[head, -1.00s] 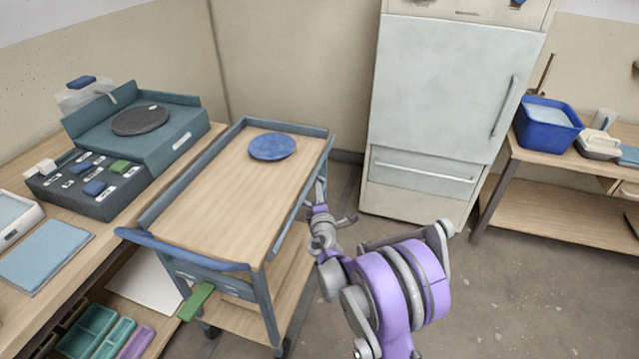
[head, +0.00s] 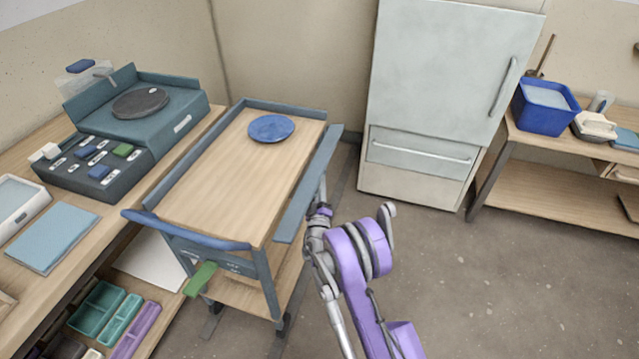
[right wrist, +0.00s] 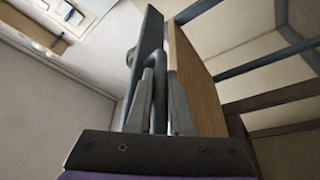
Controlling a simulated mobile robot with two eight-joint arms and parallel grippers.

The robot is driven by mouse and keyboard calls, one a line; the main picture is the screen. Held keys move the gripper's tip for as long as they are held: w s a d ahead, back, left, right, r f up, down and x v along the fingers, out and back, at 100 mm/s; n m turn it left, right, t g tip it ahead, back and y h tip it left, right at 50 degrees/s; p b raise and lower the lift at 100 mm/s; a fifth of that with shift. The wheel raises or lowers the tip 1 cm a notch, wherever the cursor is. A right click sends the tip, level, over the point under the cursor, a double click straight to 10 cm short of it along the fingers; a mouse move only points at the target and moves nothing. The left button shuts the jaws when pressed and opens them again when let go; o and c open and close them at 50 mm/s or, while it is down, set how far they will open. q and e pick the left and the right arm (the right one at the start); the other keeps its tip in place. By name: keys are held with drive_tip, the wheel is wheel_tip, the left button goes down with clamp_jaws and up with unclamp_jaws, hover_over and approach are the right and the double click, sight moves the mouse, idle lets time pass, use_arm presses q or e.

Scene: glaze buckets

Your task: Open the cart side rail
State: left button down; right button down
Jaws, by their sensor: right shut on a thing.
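The cart (head: 238,170) has a wooden top with blue-grey rails. Its right side rail (head: 312,185) is swung outward, its broad face showing beyond the top's edge. In the right wrist view the rail is a dark panel (right wrist: 150,35) beside the wooden board, with a grey bar-like handle (right wrist: 157,72) by it. My right gripper (head: 320,207) is below the rail's outer side, partly hidden by it. In the wrist view its fingers (right wrist: 162,100) are shut on the handle. My left gripper is not in view.
A blue plate (head: 271,128) lies on the cart top. A workbench with a turntable device (head: 140,104) stands close on the left. A fridge (head: 440,80) stands behind, and a shelf table (head: 560,193) at the right. The floor right of the cart is clear.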

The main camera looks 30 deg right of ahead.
drive_tip(key=shift+w+a+f+m+h+b, duration=0.1)
drive_tip(key=shift+f+m+h+b, duration=0.1)
drive_tip(key=shift+m, duration=0.45)
drive_tip(key=shift+w+f+m+h+b, duration=0.1)
drive_tip(key=shift+f+m+h+b, duration=0.1)
drive_tip(key=shift+m, duration=0.45)
drive_tip(key=c, duration=1.1)
unclamp_jaws()
drive_tip(key=v, duration=1.1)
drive_tip(key=shift+w, duration=0.1)
